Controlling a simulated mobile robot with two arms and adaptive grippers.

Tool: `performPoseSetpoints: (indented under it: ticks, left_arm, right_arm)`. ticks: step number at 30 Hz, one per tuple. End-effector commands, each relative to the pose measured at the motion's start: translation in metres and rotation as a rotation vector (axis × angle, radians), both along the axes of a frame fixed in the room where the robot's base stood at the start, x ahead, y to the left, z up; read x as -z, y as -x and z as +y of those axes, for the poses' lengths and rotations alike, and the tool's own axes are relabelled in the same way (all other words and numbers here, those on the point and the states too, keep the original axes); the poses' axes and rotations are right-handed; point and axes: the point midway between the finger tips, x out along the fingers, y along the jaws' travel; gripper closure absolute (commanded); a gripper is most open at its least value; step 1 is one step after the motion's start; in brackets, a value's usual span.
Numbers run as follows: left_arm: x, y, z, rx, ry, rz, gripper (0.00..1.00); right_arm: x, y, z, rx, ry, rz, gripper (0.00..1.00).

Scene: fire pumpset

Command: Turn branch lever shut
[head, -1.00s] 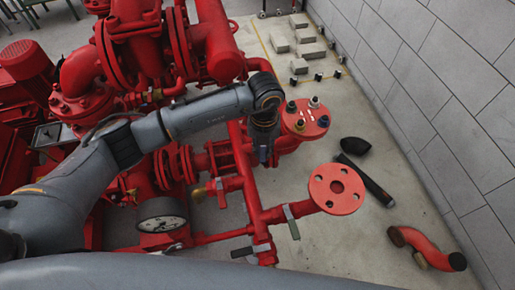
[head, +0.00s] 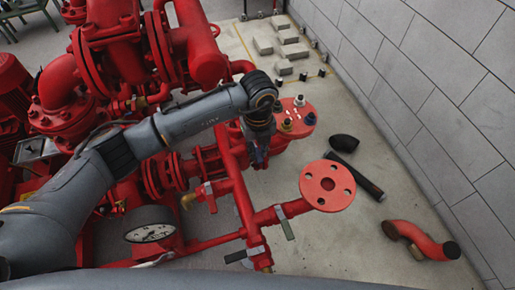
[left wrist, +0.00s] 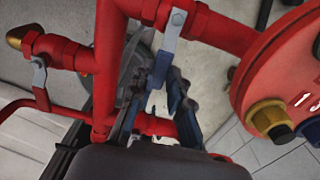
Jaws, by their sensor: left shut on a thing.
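The branch lever (left wrist: 172,35) is a flat grey handle on a red pipe valve at the top middle of the left wrist view, its bluish end reaching down between my fingers. My left gripper (left wrist: 155,85) is shut on it. In the head view my left gripper (head: 259,158) points down beside the red branch pipes, and the gripped lever is mostly hidden there. My right gripper is not in view.
A red capped flange (head: 293,113) stands close to my left gripper. A drilled red flange (head: 327,185), other grey levers (head: 286,223) and a gauge (head: 150,224) are nearby. Loose pipe parts (head: 420,240) lie on the floor by the wall.

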Motion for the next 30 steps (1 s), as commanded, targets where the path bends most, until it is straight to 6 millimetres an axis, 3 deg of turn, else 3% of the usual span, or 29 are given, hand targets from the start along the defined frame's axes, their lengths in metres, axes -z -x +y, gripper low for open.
performPoseSetpoints:
  ticks: [3,4,7,19,23,30]
  left_arm:
    - [-0.001,-0.001,0.000,-0.004,0.001,-0.002,1.00]
    - [-0.001,-0.001,0.000,-0.004,0.001,-0.002,0.79]
    - [-0.001,-0.001,0.000,-0.003,0.001,-0.002,0.59]
    - [-0.008,-0.001,0.000,0.000,0.002,-0.003,0.59]
    - [-0.028,-0.001,0.000,0.002,0.002,-0.005,0.59]
    - [-0.080,-0.001,0.000,0.000,0.001,-0.006,0.59]
  right_arm:
    - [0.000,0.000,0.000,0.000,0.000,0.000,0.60]
    - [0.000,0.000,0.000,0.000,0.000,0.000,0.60]
    - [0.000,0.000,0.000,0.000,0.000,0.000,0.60]
    - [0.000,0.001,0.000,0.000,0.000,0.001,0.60]
    - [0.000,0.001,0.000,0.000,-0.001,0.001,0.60]
    - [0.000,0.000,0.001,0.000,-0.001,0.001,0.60]
